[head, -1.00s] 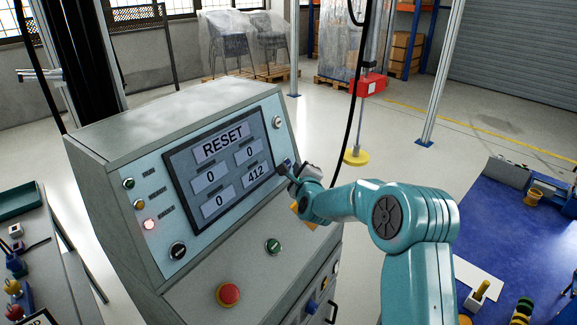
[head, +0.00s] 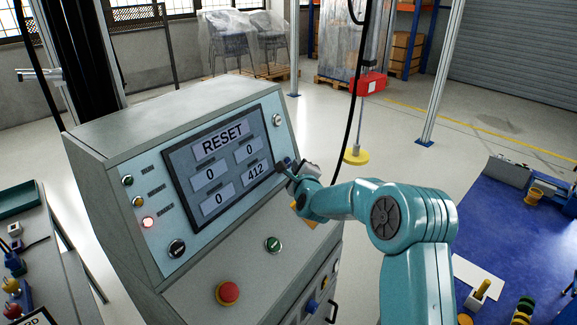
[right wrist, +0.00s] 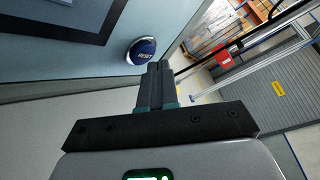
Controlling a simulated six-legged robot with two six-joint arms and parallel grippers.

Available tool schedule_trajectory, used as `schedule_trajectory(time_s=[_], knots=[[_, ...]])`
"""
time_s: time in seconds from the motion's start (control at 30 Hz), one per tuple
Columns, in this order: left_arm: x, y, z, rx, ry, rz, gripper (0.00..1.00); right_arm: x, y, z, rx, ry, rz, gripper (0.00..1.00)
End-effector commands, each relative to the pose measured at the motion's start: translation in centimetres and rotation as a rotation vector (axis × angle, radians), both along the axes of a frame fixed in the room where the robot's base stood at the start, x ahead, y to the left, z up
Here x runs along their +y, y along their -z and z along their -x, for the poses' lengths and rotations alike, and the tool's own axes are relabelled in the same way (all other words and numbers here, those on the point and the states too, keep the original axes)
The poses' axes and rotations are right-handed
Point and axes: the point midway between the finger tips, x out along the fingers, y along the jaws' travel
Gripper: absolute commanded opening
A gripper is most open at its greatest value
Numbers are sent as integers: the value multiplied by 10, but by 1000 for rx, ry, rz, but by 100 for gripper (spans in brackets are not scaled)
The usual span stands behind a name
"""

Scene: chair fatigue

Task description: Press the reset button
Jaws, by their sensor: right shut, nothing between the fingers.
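The blue reset button, marked RESET (right wrist: 141,50), is round with a metal rim and sits on the panel face in the right wrist view. In the head view the gripper largely covers it at the screen's lower right. My right gripper (head: 283,167) is shut and empty, close to the panel there. In the right wrist view its fingertips (right wrist: 157,68) are just right of and below the button, and a small gap shows in the picture. I cannot tell whether they touch the panel. My left gripper is not in view.
The console screen (head: 221,165) reads RESET, with zeros and 412. A blue-topped bench (head: 480,240) stands at right.

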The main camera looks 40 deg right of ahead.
Motion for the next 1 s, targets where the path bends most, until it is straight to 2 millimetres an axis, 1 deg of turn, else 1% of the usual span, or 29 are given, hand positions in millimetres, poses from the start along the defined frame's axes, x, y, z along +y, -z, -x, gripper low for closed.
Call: schedule_trajectory(time_s=[0.07, 0.4, 1.0], knots=[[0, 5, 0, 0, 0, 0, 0, 1, 3, -2, 0, 0, -2, 0], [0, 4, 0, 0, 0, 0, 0, 1, 1, -3, 0, 0, -1, 0], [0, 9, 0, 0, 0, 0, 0, 3, 3, -9, 0, 0, -1, 0]])
